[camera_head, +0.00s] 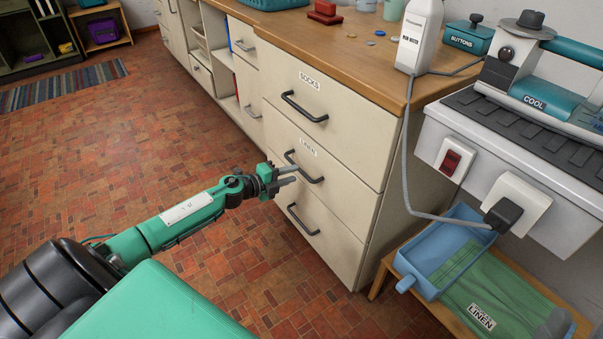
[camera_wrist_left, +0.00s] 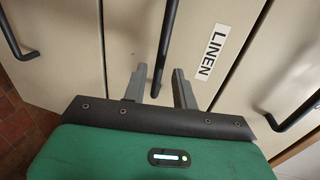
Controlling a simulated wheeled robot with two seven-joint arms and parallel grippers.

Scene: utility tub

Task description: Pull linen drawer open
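The linen drawer (camera_head: 325,187) is the middle cream drawer of the cabinet, labelled LINEN, and looks shut, flush with its neighbours. Its dark bar handle (camera_head: 304,172) also shows in the left wrist view (camera_wrist_left: 166,45). My left gripper (camera_head: 287,176) is at this handle. In the left wrist view its two grey fingers (camera_wrist_left: 160,88) stand apart, with the handle's end between them and gaps on both sides. It looks open. Whether a finger touches the handle cannot be told. My right gripper is not in view.
The socks drawer (camera_head: 325,125) is above and an unlabelled drawer (camera_head: 318,232) below, both with bar handles. Brick-patterned floor (camera_head: 130,150) lies free before the cabinet. At right, a low wooden stand holds a blue tray (camera_head: 425,280) and green cloth marked LINEN (camera_head: 500,300).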

